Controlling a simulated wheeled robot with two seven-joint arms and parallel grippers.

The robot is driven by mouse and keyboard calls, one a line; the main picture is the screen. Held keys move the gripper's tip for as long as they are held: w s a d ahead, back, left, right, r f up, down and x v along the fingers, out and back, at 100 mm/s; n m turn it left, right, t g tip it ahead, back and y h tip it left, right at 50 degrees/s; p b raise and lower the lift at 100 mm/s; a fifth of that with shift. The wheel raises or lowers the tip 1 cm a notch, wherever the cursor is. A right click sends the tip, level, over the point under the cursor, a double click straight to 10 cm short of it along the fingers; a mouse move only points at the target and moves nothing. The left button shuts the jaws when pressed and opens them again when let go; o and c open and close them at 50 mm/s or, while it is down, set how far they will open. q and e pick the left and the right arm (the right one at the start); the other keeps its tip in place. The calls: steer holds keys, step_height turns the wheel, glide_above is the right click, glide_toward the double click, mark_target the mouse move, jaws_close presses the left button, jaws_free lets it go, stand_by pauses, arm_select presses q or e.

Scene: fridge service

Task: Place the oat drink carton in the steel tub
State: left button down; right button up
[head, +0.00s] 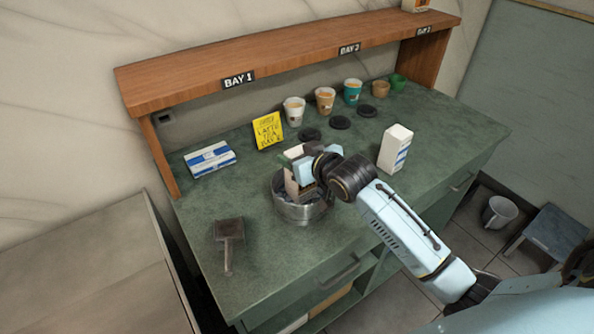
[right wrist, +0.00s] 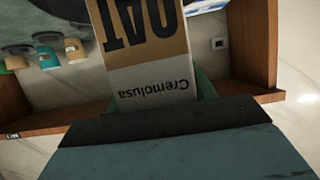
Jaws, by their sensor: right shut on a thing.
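The steel tub (head: 301,211) stands on the green counter with dark contents inside. My right gripper (head: 301,168) is over the tub and shut on the oat drink carton (head: 291,187). The carton's lower end is at or inside the tub's opening; whether it touches the bottom is hidden. In the right wrist view the carton (right wrist: 150,70) shows the words "OAT" and "Cremolusa" close in front of the gripper. My left gripper is not in view.
A white carton (head: 395,148) stands to the right. A blue-white pack (head: 210,158), a yellow sign (head: 268,130) and several cups (head: 325,99) stand along the back, with dark lids before them. A scoop-like tool (head: 228,240) lies at left. A wooden shelf (head: 290,52) overhangs the back.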

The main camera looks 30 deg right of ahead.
step_height(320, 180, down, 3)
steer(key=shift+w+f, duration=0.15)
steer(key=shift+f, duration=0.05)
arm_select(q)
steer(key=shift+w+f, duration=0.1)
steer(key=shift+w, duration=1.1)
arm_select(e)
steer(key=shift+f, duration=0.35)
steer(key=o, duration=1.2)
steer(key=shift+f, duration=0.25)
steer(key=shift+c, duration=0.2)
steer(key=o, duration=0.4)
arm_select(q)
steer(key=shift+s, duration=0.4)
arm_select(e)
steer(key=shift+o, duration=0.2)
